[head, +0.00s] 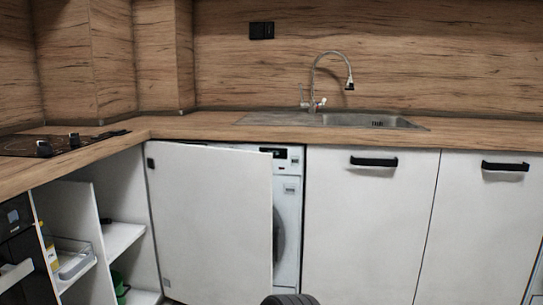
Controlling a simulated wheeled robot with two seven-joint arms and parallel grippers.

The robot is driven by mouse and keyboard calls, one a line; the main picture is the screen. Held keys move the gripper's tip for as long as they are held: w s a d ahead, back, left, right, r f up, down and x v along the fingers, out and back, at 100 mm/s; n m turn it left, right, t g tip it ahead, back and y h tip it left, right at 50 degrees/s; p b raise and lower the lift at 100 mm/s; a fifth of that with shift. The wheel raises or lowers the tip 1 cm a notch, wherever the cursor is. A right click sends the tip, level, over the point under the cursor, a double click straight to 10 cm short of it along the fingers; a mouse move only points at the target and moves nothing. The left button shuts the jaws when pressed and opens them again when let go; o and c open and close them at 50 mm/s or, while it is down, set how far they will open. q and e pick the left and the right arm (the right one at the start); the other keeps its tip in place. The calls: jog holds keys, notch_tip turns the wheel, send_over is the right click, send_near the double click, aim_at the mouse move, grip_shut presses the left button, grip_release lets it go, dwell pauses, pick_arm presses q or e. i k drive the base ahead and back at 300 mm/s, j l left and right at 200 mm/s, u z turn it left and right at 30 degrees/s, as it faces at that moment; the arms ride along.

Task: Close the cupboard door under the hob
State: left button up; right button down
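The hob (45,146) is set in the wooden worktop at the left. The cupboard (120,190) below that run stands open, with its white shelves showing. A white door panel (212,225) stands wide open at the inner corner, across the front of the washing machine. Dark fittings that look like hinges show along its left edge, and no handle shows on the face towards me. Its free right edge leaves part of the washing machine uncovered. Neither gripper can be made out. A dark rounded part shows at the bottom edge, and I cannot tell what it is.
The washing machine (290,190) shows behind the panel. Two shut white doors with black handles (373,162) are to the right, under the sink (370,120) and tap (315,103). A white tray (76,265) and a green item (119,287) are inside the open cupboard.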

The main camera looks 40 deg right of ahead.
aim_at(212, 208)
jog(key=i+l+z, duration=0.25)
jog(key=i+l, duration=0.75)
jog(key=i+j, duration=0.05)
jog(key=i, duration=0.05)
